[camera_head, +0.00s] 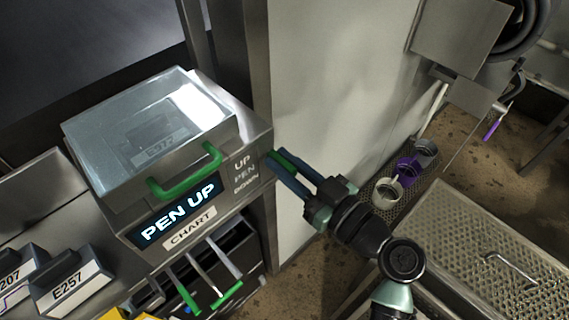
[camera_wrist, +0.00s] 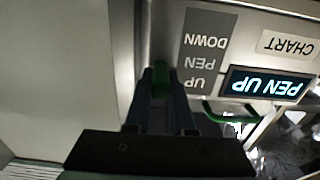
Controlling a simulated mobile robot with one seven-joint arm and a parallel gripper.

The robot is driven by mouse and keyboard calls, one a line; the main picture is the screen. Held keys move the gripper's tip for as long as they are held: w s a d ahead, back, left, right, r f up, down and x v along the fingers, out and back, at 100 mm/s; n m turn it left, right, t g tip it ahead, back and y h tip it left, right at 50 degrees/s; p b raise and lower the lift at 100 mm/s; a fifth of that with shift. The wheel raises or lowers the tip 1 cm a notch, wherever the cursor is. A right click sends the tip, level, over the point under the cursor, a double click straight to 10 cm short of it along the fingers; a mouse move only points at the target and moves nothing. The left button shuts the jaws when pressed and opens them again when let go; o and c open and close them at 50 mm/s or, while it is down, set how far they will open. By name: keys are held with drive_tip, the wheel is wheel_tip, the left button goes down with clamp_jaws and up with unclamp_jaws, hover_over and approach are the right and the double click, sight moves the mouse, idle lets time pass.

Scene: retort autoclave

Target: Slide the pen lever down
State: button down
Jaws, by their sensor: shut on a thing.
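The pen lever (camera_wrist: 161,86) is a green handle on the side of the chart recorder box, beside a label plate reading UP, PEN, DOWN (camera_head: 245,172). My gripper (camera_head: 281,168) reaches in from the right and is shut on the lever, with one dark blue finger on each side of it. In the wrist view, my gripper (camera_wrist: 160,98) holds the lever near the UP and PEN words; the picture is upside down there. The lit display (camera_head: 177,212) reads PEN UP. Part of the lever is hidden between the fingers.
The recorder box has a clear lid (camera_head: 150,115) with a green handle (camera_head: 187,172) and a CHART label below. Green-handled rods (camera_head: 228,292) stand in an open compartment underneath. A pale wall panel (camera_head: 335,90) is behind my gripper. A perforated metal table (camera_head: 480,250) is at right.

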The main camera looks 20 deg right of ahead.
drive_tip(key=shift+f+b, duration=2.2)
drive_tip(key=shift+b, duration=0.55)
drive_tip(key=shift+f, duration=0.1)
drive_tip(key=c, duration=0.8)
unclamp_jaws()
drive_tip(key=shift+o, duration=0.2)
drive_tip(key=shift+s, duration=0.15)
drive_tip(key=b+v, duration=0.4)
drive_tip(key=v, duration=0.8)
drive_tip(key=shift+s+b, duration=0.35)
drive_tip(key=shift+d, duration=0.2)
